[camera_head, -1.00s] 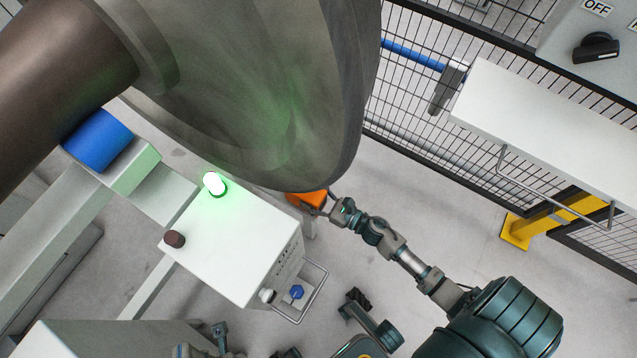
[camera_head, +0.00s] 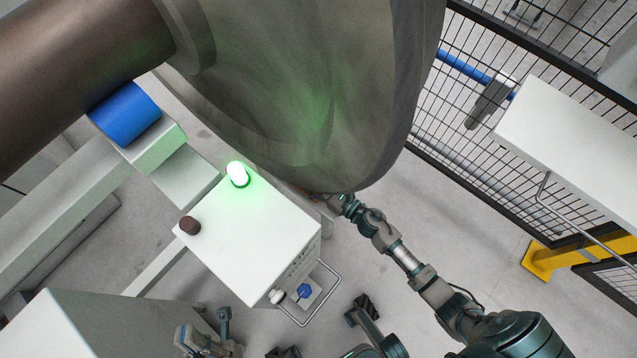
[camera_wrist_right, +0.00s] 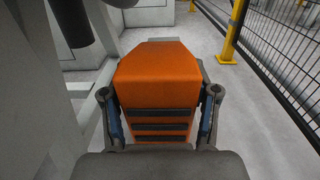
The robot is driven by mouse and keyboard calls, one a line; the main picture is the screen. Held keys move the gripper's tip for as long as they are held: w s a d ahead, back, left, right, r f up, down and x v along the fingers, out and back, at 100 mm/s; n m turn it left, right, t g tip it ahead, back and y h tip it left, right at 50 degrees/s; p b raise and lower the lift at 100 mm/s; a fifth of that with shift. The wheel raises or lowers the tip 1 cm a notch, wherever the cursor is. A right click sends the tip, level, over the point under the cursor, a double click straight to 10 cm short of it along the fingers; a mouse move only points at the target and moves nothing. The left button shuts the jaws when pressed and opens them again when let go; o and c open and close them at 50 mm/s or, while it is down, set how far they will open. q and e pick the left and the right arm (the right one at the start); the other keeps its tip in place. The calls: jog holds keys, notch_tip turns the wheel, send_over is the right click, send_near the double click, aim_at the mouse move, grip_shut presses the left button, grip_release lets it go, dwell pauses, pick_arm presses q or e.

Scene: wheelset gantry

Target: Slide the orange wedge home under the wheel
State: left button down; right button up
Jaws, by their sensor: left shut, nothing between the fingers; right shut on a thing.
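The large grey wheel (camera_head: 320,100) fills the top middle of the head view. The orange wedge (camera_wrist_right: 155,75) is held between the fingers of my right gripper (camera_wrist_right: 158,95), one finger on each side. In the head view only a sliver of the wedge shows at the wheel's lower edge; the rest is hidden by the wheel and the gripper. Whether the wedge touches the wheel cannot be seen. My left gripper (camera_head: 222,325) is shut and empty at the bottom left, below the white box and away from the wheel.
A white box (camera_head: 250,235) with a lit green lamp (camera_head: 238,174) and a wire handle stands left of my right arm. A brown axle (camera_head: 80,70) and blue roller (camera_head: 125,113) are at left. Mesh fencing (camera_head: 480,150) and a white cabinet (camera_head: 570,140) stand at right.

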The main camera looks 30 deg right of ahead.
jog(key=shift+x, duration=1.05)
jog(key=shift+b+x, duration=0.6)
jog(key=shift+x, duration=0.8)
jog(key=shift+w+a+f, duration=0.1)
jog(key=shift+w, duration=0.4)
jog(key=o, duration=1.6)
jog(key=shift+o, duration=0.2)
jog(key=v, duration=1.2)
jog(key=shift+f, duration=0.1)
